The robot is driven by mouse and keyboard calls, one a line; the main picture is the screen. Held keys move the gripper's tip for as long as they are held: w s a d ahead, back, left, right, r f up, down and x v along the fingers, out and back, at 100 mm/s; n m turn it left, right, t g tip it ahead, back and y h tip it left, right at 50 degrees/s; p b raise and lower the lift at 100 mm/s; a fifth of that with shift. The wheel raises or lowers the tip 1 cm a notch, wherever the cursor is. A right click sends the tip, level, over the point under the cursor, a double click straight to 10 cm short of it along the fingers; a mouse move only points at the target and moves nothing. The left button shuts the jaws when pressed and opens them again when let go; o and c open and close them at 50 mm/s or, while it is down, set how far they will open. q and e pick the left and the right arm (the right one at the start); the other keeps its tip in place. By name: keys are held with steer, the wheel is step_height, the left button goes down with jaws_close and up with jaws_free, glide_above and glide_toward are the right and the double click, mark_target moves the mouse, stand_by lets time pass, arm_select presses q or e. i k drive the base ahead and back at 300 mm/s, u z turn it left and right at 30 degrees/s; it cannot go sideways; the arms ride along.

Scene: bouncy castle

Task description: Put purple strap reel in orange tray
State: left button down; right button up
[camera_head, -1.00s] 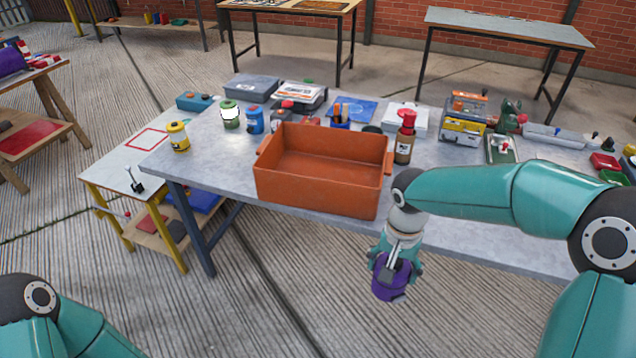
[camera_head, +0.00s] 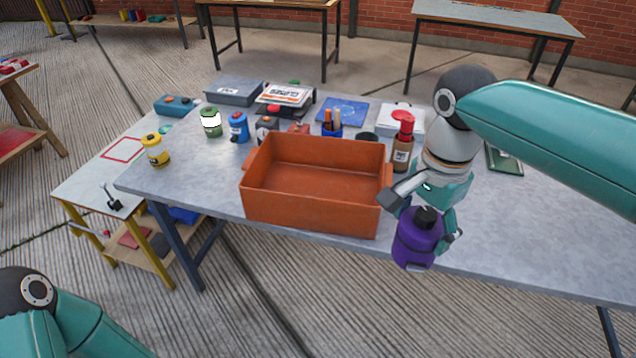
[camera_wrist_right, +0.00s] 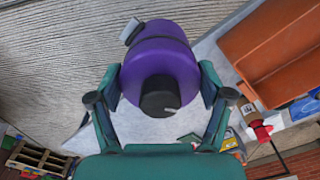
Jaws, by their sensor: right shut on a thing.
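The purple strap reel (camera_head: 417,240) is a purple cylinder with a black knob on top. My right gripper (camera_head: 426,222) is shut on it and holds it in front of the table's front edge, just right of the orange tray. In the right wrist view the reel (camera_wrist_right: 162,66) sits between both fingers of the gripper (camera_wrist_right: 160,88). The orange tray (camera_head: 310,212) is a deep, open box at the table's front edge, and its visible floor is empty. It also shows at the upper right of the right wrist view (camera_wrist_right: 262,45). My left gripper is out of view.
A brown bottle with a red cap (camera_head: 402,150) stands close to the tray's right side. Several jars and boxes stand behind and left of the tray, including a green jar (camera_head: 211,122) and a yellow jar (camera_head: 155,150). The table (camera_head: 205,185) is clear left of the tray.

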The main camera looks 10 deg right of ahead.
mark_target(344, 199)
steer(key=i, duration=1.1)
steer(key=u, duration=0.1)
